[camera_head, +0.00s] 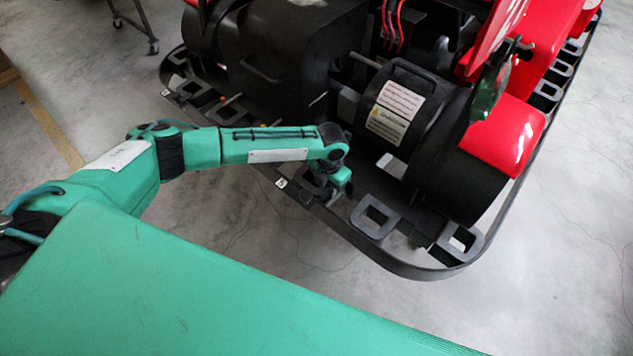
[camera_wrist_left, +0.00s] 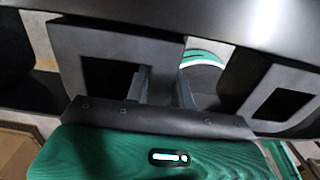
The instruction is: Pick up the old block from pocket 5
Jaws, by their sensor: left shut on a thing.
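My left gripper (camera_head: 326,188) reaches down to the front rim of the kart, at a pocket (camera_head: 305,197) mostly hidden under it. The wrist hides the jaws in the head view. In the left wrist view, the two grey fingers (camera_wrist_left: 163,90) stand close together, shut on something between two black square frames. The held thing is dark and hard to make out, so I cannot tell its shape or whether it is clear of the pocket. A small white label (camera_head: 281,183) sits on the rim left of the gripper; its number is too small to read. My right gripper is not in view.
Black square pockets (camera_head: 375,215) and (camera_head: 460,243) line the rim to the right, and more lie to the left. A black drum with white labels (camera_head: 397,105) stands close behind the gripper. Red body panels (camera_head: 505,135) are at the right. Grey floor is free outside the rim.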

